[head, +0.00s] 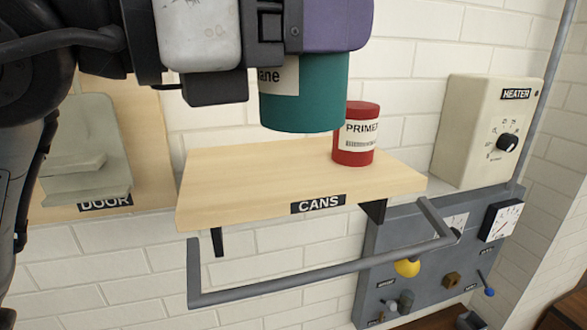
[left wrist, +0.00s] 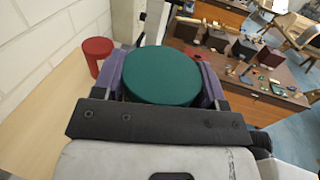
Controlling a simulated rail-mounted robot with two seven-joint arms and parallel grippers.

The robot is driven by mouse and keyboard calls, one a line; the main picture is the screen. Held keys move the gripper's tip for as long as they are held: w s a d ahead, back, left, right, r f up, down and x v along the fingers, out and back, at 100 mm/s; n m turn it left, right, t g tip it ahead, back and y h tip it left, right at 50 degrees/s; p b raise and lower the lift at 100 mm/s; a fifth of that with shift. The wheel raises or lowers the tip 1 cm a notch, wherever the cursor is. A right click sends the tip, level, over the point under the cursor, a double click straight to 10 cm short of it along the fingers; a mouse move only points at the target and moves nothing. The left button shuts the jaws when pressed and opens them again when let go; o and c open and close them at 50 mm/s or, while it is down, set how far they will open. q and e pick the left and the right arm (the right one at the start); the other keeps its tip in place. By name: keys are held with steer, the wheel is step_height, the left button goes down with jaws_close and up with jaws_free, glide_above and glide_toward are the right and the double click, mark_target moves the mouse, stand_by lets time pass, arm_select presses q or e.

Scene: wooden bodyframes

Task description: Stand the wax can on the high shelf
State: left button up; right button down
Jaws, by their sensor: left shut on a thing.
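My left gripper (head: 318,30) is shut on a teal can (head: 312,92) with a cream label. Only the letters "ane" show on the label, and the word wax is not seen. The can hangs upright in front of the wall, its base higher in the head view than the board of the shelf. This wooden shelf (head: 250,175) carries a CANS sign. In the left wrist view the can's round green end (left wrist: 162,75) sits between two purple fingers, with the shelf (left wrist: 45,120) to the left. My right gripper is in neither view.
A red PRIMER can (head: 355,138) stands at the shelf's right back; the shelf's left and middle are bare. A grey rail (head: 320,278) juts out below the shelf. A heater box (head: 487,130) and a grey panel (head: 430,255) are at right. A DOOR board (head: 150,130) is at left.

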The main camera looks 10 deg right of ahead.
arm_select(q)
steer(key=shift+n+t, duration=0.3)
steer(key=shift+t, duration=0.2)
steer(key=shift+w+a+f+p, duration=0.85)
steer(key=shift+w+a+f, duration=0.1)
steer(key=shift+w+f, duration=0.8)
steer(key=shift+w+a+f+p, duration=0.9)
steer(key=shift+w+a+f, duration=0.1)
steer(key=shift+w+f, duration=0.75)
steer(key=shift+w+a+f+p, duration=0.9)
steer(key=shift+w+f, duration=0.75)
steer(key=shift+w, duration=0.2)
steer(key=shift+f, duration=0.15)
steer(key=o, duration=0.6)
steer(key=shift+f+b, duration=0.1)
steer(key=shift+b, duration=0.2)
steer(key=o, duration=0.5)
